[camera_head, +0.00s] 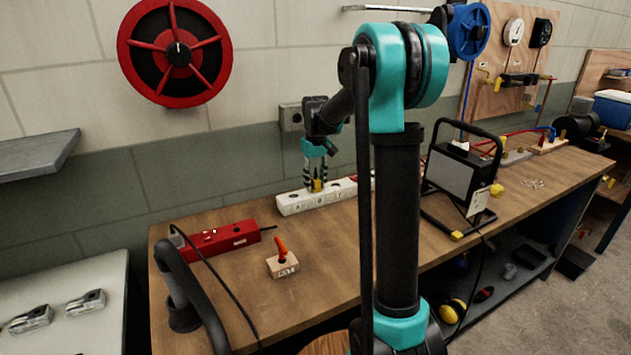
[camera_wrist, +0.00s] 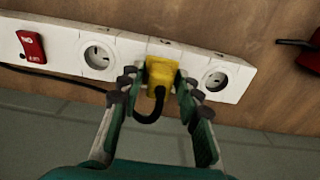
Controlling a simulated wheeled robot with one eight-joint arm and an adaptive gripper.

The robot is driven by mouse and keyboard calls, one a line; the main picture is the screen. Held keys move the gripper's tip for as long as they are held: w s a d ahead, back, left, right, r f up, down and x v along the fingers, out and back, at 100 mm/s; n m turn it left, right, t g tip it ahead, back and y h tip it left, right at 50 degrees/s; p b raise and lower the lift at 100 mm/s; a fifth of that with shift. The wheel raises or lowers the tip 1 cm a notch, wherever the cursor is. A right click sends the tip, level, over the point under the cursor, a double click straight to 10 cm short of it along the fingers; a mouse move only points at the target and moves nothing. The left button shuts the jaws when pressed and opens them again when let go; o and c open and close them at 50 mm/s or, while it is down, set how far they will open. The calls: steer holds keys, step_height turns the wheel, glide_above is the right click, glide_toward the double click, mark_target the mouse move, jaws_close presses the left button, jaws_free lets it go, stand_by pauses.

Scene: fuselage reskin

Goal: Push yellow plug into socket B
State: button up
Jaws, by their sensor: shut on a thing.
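The white socket strip (camera_head: 317,195) lies on the workbench near the wall. It crosses the wrist view (camera_wrist: 60,38) with one bare round socket (camera_wrist: 98,56) left of the yellow plug (camera_wrist: 161,75) and another (camera_wrist: 215,80) right of it. My gripper (camera_head: 317,183) points down over the strip and is shut on the plug, with a finger on each side (camera_wrist: 157,88). The plug sits at the strip between the two bare sockets and hides what is under it. Its black cord curls below it. I cannot tell whether its pins are in; the strip's letters are too small to read surely.
A red switch (camera_wrist: 31,46) is on the strip's left part in the wrist view. A red power box (camera_head: 220,239) and a wooden block with an orange lever (camera_head: 283,264) lie left on the bench. A work lamp (camera_head: 460,175) stands right. The wall is close behind the strip.

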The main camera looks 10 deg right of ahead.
steer(key=shift+f, duration=0.1)
steer(key=o, duration=1.2)
steer(key=shift+o, duration=0.2)
steer(key=shift+r, duration=2.45)
steer(key=shift+s, duration=0.15)
